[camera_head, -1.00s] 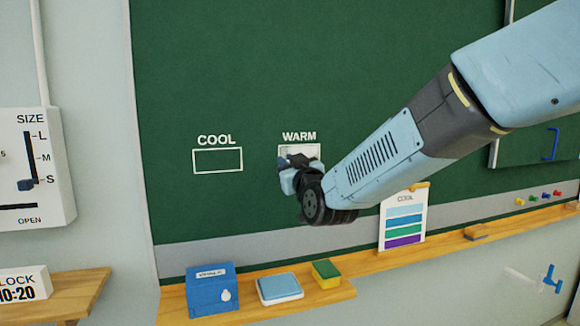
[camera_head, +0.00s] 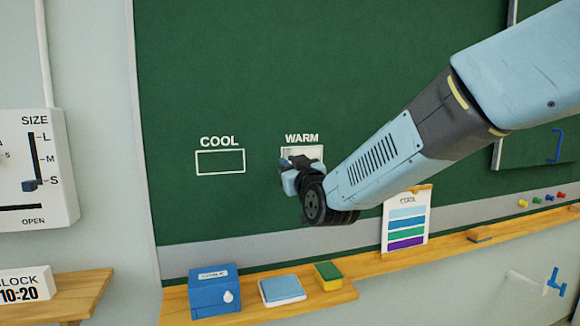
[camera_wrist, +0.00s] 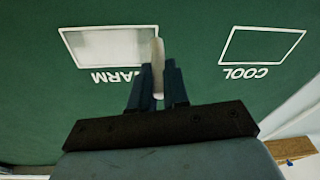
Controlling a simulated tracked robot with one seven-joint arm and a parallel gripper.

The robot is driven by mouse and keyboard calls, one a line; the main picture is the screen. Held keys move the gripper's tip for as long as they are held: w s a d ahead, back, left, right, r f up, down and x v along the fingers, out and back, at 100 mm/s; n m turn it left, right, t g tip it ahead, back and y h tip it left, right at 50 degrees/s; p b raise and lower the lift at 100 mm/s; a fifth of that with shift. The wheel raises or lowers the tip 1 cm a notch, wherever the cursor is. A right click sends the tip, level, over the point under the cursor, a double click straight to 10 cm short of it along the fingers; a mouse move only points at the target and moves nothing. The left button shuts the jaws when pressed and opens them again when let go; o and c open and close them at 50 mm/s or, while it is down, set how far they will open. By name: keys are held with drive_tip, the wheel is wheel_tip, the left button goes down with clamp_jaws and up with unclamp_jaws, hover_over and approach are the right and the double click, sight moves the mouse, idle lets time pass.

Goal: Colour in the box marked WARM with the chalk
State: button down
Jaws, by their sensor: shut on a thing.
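The WARM box (camera_head: 316,152) is outlined in white on the green board, partly hidden by my gripper in the head view. In the wrist view, where the labels show upside down, the WARM box (camera_wrist: 108,47) is largely filled with pale, whitish colour, uneven in tone. My gripper (camera_wrist: 158,75) is shut on a pale stick of chalk (camera_wrist: 157,56). The chalk's tip lies at the box's right edge in this view; I cannot tell whether it touches the board. The COOL box (camera_head: 220,162) is an empty outline to the left in the head view.
A wooden ledge below the board carries a blue box (camera_head: 213,290), a blue-topped pad (camera_head: 282,290) and a green-and-yellow sponge (camera_head: 328,275). A COOL colour card (camera_head: 406,222) stands farther right. The board around the boxes is clear.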

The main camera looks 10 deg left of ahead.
drive_tip(key=shift+w+a, duration=0.25)
drive_tip(key=shift+w, duration=0.15)
idle(0.4)
drive_tip(key=shift+d, duration=0.1)
drive_tip(key=shift+w+d+r, duration=0.1)
drive_tip(key=shift+w+d, duration=0.3)
drive_tip(key=shift+d, duration=0.25)
drive_tip(key=shift+w, duration=0.1)
drive_tip(key=shift+w+d, duration=0.45)
drive_tip(key=shift+d, duration=0.2)
drive_tip(key=shift+d, duration=0.1)
drive_tip(key=shift+w+d, duration=0.5)
drive_tip(key=shift+d, duration=0.25)
drive_tip(key=shift+w+d, duration=0.35)
drive_tip(key=shift+d, duration=0.3)
